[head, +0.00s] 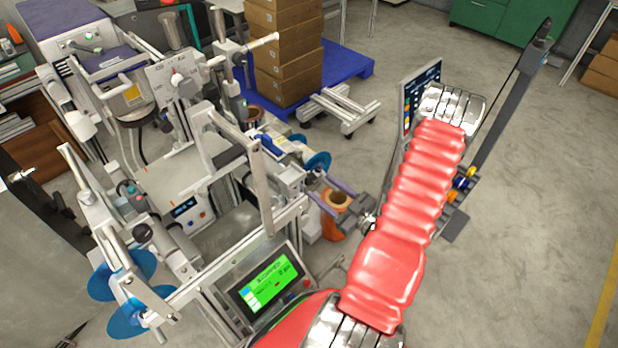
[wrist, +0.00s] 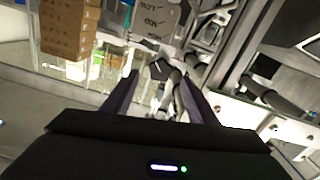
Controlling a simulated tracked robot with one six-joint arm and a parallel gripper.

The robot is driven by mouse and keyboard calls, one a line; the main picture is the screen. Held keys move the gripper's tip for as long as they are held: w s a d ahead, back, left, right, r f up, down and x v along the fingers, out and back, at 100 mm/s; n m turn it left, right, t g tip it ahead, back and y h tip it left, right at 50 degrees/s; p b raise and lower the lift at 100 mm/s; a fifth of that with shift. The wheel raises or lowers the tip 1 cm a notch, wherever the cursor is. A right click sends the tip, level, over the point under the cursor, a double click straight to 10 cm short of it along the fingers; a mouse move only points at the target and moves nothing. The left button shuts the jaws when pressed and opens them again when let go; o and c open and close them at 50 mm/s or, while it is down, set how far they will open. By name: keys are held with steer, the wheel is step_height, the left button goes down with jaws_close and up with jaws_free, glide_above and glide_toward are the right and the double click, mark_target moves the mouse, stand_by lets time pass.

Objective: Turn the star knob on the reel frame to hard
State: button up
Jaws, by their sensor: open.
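The star knob (head: 184,83) is grey and sits on a pale upright dial plate (head: 160,86) on the reel frame at the left of the head view. A small red mark shows at the knob's upper edge; the plate's lettering is too small to read there. In the wrist view the plate (wrist: 150,17) appears turned over with dark lettering I cannot read surely. A dark knob (wrist: 159,69) shows just below it. My gripper (wrist: 158,76) is open and empty, its two dark fingers pointing toward the knob, which appears between the fingertips. Distance is unclear.
The reel machine's posts and rollers crowd the left, with blue reels (head: 126,309) and a lit green screen (head: 270,289). Cardboard boxes (head: 285,50) stand on a blue pallet (head: 345,62) behind. Bare floor (head: 540,200) lies to the right.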

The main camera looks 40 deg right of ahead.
mark_target(312, 180)
steer(key=shift+w+a, duration=0.1)
steer(key=shift+w, duration=3.45)
steer(key=c, duration=1.1)
